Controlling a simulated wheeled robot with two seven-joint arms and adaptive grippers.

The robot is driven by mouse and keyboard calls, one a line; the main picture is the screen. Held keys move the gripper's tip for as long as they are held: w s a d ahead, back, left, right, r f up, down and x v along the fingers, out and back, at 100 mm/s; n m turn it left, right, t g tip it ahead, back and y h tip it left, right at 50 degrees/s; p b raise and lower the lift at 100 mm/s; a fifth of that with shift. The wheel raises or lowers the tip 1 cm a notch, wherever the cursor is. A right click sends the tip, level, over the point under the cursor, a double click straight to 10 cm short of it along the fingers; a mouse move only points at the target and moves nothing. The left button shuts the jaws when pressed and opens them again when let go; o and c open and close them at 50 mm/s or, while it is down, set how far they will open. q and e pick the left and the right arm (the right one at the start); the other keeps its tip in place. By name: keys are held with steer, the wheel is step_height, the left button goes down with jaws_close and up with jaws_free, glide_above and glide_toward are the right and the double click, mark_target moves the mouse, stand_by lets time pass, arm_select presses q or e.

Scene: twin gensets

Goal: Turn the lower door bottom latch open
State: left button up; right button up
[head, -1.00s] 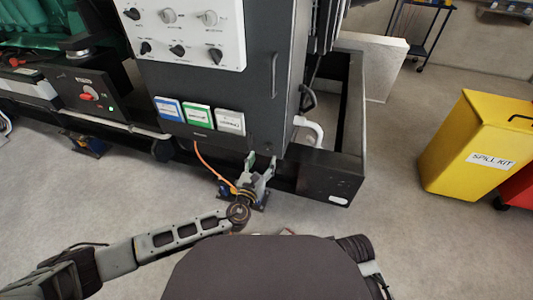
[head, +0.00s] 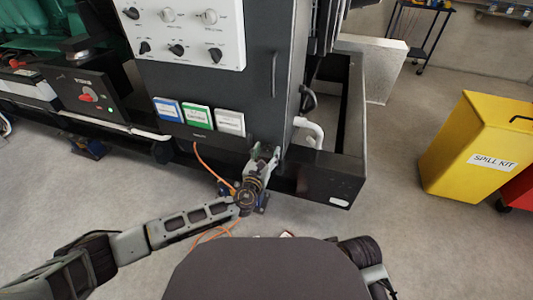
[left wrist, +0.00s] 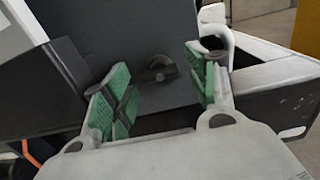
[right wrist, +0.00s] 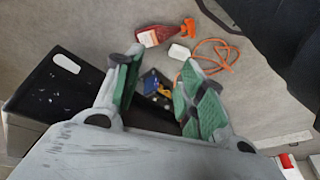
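The lower door bottom latch (left wrist: 158,68) is a small dark knob on the dark cabinet door (left wrist: 100,30) in the left wrist view. My left gripper (left wrist: 158,88) is open, its green pads on either side of the latch in that view and apart from it. In the head view my left gripper (head: 263,158) is at the bottom right of the black door (head: 255,85) and hides the latch. My right gripper (right wrist: 162,88) is open and empty, facing down toward the floor in the right wrist view. The head view does not show its fingers.
A black base frame (head: 325,180) and a white pipe (head: 310,128) are right of the door. A yellow spill kit bin (head: 470,145) stands farther right. Below my right gripper lie a red bottle (right wrist: 160,35) and an orange cord (right wrist: 215,50). Open floor lies in front.

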arm_select(q)
steer(key=c, duration=0.8)
arm_select(e)
steer(key=shift+f, duration=0.15)
arm_select(q)
steer(key=shift+n, duration=0.3)
steer(key=shift+n+b, duration=2.85)
steer(key=shift+n, duration=5.85)
arm_select(e)
steer(key=w+a+f+t+y, duration=0.1)
steer(key=a+f+t, duration=0.1)
steer(key=f, duration=0.7)
steer(key=shift+w+a+y, duration=0.2)
steer(key=shift+a+y, duration=0.1)
steer(key=shift+a, duration=0.3)
steer(key=shift+s+f, duration=0.1)
steer(key=shift+s, duration=0.05)
